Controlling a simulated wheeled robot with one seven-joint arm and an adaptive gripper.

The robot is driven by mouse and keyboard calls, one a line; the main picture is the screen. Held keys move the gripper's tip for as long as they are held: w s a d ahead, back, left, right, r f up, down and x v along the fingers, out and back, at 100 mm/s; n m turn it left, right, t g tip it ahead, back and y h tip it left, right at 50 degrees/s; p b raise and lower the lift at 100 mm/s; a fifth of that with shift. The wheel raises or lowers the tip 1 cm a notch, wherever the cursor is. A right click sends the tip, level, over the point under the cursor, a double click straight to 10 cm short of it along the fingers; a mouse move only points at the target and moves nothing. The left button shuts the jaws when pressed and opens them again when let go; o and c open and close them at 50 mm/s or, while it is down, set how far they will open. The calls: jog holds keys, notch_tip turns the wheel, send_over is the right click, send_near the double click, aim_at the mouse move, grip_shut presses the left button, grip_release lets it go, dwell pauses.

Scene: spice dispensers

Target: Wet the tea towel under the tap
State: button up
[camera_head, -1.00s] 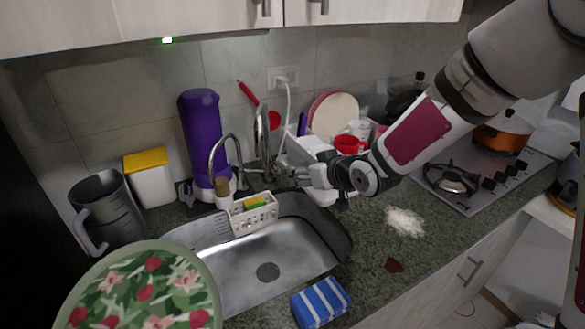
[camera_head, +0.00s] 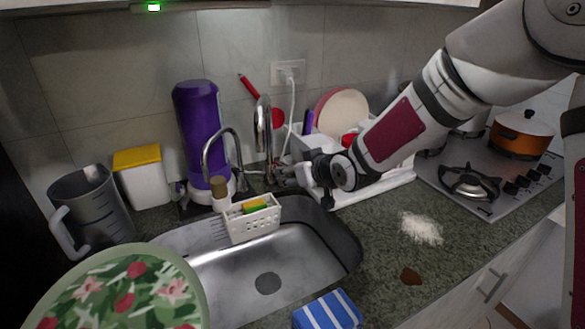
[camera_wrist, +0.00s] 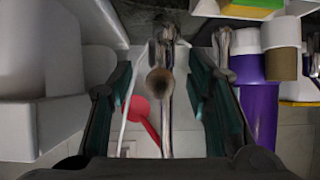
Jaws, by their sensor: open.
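The tea towel, a blue and white striped folded cloth (camera_head: 328,311), lies on the counter at the front edge of the steel sink (camera_head: 305,256), partly cut off below. A curved metal tap (camera_head: 211,150) arches at the back of the sink. A second, tall metal spout (camera_head: 263,128) stands right of it. My gripper (camera_head: 282,177) is beside the base of the tall spout, open and empty of the towel. In the wrist view, a metal tap part (camera_wrist: 166,90) lies between my open fingers (camera_wrist: 160,88); whether they touch it I cannot tell.
A white caddy (camera_head: 252,222) with a sponge sits at the sink's back edge. A purple dispenser (camera_head: 197,125) stands behind the curved tap. A dish rack (camera_head: 375,189) is right of my gripper. A floral tray (camera_head: 125,295) covers the front left. White powder (camera_head: 421,228) lies on the counter.

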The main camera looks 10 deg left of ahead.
jog(key=shift+c, duration=0.2)
jog(key=c, duration=0.8)
jog(key=shift+w+a+r+p, duration=0.15)
jog(key=shift+r+p, duration=0.3)
jog(key=shift+r, duration=0.25)
jog(key=o, duration=1)
jog(key=shift+f, duration=0.1)
jog(key=shift+c, duration=0.2)
jog(key=p+v, duration=0.5)
jog(key=v, duration=0.2)
